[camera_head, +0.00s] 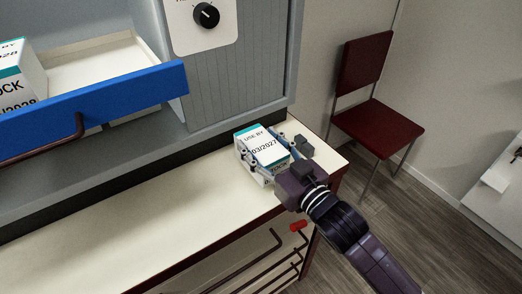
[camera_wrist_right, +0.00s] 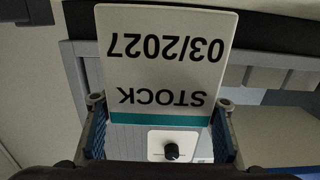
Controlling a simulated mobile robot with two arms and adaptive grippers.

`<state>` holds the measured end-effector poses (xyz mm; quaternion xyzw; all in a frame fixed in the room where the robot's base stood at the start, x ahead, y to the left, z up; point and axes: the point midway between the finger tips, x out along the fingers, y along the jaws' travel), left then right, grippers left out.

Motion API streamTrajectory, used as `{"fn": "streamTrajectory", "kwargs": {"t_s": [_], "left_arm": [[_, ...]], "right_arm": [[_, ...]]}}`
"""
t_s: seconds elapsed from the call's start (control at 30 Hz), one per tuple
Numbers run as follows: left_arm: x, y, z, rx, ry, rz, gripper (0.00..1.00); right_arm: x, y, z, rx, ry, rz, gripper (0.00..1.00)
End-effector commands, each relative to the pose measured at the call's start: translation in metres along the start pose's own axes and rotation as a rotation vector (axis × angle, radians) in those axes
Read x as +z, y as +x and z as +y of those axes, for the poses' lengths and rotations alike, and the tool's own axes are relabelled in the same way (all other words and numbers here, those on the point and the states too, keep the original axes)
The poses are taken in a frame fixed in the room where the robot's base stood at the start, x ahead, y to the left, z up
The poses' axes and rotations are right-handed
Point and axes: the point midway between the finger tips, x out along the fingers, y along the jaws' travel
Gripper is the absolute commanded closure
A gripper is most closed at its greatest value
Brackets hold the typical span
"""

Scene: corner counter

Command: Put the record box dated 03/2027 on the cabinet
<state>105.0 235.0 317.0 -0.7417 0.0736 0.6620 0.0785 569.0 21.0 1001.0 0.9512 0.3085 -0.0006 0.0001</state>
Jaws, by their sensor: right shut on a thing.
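The record box (camera_head: 262,143), white with a teal stripe, reads "USE BY 03/2027" on its top in the head view. In the wrist view the same box (camera_wrist_right: 165,60) shows "STOCK 03/2027" upside down. My right gripper (camera_head: 272,158) is shut on the box, one finger on each side. The box is at the counter's right end; I cannot tell whether it touches the top. The grey cabinet (camera_head: 250,70) stands just behind, with a ribbed front and a black knob (camera_head: 206,15). Its top is out of view. My left gripper is not in view.
An open blue-fronted drawer (camera_head: 120,97) juts out at the left, holding another white box (camera_head: 18,75) marked 2028. The cream counter (camera_head: 130,220) is clear left of my gripper. A dark red chair (camera_head: 375,125) stands at the right.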

Motion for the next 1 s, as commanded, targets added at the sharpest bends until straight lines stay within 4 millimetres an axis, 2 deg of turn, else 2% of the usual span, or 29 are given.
{"fn": "streamTrajectory", "kwargs": {"t_s": [0.03, 0.13, 0.3, 0.57, 0.6, 0.73, 1.0], "left_arm": [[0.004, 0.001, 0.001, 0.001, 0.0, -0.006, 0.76], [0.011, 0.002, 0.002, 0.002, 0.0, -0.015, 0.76], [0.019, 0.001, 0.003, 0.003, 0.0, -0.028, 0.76], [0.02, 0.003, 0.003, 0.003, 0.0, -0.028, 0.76], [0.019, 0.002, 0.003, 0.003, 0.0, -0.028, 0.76], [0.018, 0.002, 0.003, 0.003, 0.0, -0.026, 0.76], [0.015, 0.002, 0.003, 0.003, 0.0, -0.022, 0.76]], "right_arm": [[0.01, 0.0, 0.0, 0.001, 0.002, -0.002, 0.77], [0.02, 0.0, 0.0, 0.0, 0.001, 0.001, 0.77], [0.022, 0.0, 0.0, 0.0, 0.0, 0.003, 0.77], [0.026, 0.0, 0.0, 0.0, 0.0, 0.002, 0.77], [0.026, 0.0, 0.0, 0.001, 0.0, 0.0, 0.42], [0.026, 0.0, 0.0, 0.001, 0.0, 0.0, 0.29], [0.025, 0.0, 0.0, 0.001, 0.0, 0.0, 0.29]]}}
